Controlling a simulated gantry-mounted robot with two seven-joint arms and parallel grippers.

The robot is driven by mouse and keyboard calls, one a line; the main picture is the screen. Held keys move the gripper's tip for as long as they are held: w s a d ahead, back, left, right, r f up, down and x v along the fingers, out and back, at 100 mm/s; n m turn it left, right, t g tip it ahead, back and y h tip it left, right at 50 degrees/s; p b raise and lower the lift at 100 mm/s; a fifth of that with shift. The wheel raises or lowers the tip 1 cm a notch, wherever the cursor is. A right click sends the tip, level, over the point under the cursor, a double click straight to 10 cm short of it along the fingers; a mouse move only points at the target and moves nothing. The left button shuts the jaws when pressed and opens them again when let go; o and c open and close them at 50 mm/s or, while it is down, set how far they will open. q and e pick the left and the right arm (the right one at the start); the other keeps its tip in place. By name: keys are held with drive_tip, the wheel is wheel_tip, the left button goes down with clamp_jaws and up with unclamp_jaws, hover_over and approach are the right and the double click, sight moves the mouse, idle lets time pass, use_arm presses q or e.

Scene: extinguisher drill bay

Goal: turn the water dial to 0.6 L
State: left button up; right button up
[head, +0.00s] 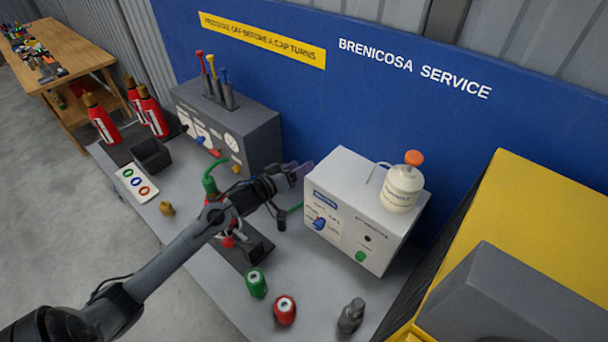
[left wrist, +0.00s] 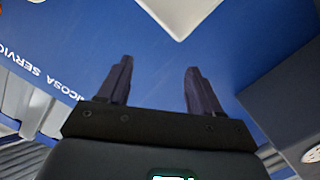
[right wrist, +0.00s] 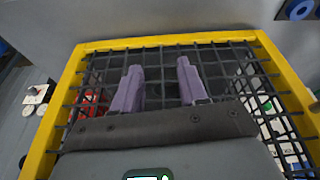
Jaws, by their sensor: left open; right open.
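The water dial (head: 320,223) is a blue knob on the front of the white box (head: 341,178), near a small printed scale too small to read. My left gripper (head: 299,171) is just left of the box, near its upper left edge and apart from the dial. In the left wrist view, its jaws (left wrist: 160,72) are open and empty, with the blue wall behind them. My right gripper is outside the head view. The right wrist view shows its jaws (right wrist: 158,68) open and empty in front of a yellow-framed black mesh (right wrist: 160,42).
A cream bottle with an orange cap (head: 403,188) stands on the white box. A green knob (head: 360,256) sits low on its front. The grey cabinet (head: 240,125) stands behind my left arm. Green (head: 256,284) and red (head: 285,310) canisters stand on the bench front.

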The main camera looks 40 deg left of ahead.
sight(316, 226)
use_arm(q)
drive_tip(key=s+d+f+m+g+p, duration=0.1)
drive_tip(key=s+d+f, duration=0.3)
drive_tip(key=s+f, duration=0.3)
drive_tip(key=s+d+f+m+g, duration=0.1)
drive_tip(key=s+d+f+g, duration=0.1)
drive_tip(key=s+d+f, duration=0.45)
drive_tip(key=shift+h, duration=0.4)
drive_tip(key=x, duration=0.4)
drive_tip(key=a+x, duration=0.1)
drive_tip(key=x, duration=0.3)
drive_tip(key=a+f+x, duration=0.1)
drive_tip(key=x, duration=0.3)
drive_tip(key=shift+a+f, duration=0.1)
drive_tip(key=shift+f, duration=0.05)
drive_tip(key=shift+c, duration=0.5)
drive_tip(key=c, duration=1)
